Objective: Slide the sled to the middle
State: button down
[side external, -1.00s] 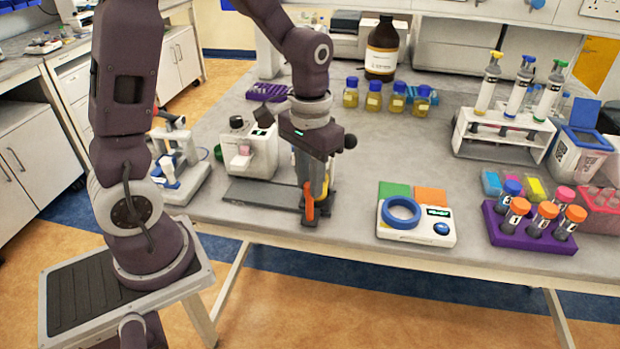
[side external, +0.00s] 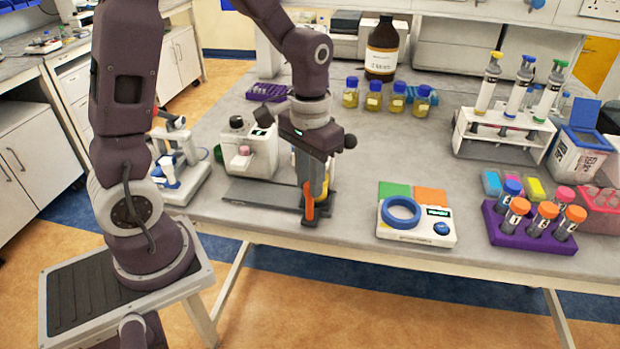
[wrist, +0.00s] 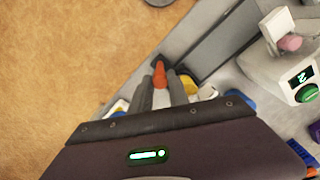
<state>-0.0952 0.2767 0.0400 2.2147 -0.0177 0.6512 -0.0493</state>
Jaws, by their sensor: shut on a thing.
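The sled's orange handle (side external: 308,206) stands at the right end of a dark grey rail plate (side external: 258,192) near the bench's front edge. My gripper (side external: 313,190) points down there and is shut on the orange handle. The handle (wrist: 159,73) also shows between the two grey fingers in the wrist view. The rail (wrist: 222,46) runs up and to the right from the gripper in that view. The sled's body is mostly hidden behind the fingers.
A white device (side external: 250,152) with a pink part stands behind the rail. A white instrument with a blue ring (side external: 401,211) sits to the right. A purple rack (side external: 528,235) of capped tubes is farther right. The rail's left part is bare.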

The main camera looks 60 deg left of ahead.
jog(key=s+a, duration=0.6)
jog(key=c, duration=1.3)
grip_release()
jog(key=shift+o, duration=0.2)
notch_tip(320, 180, up, 7)
jog(key=shift+r, duration=0.1)
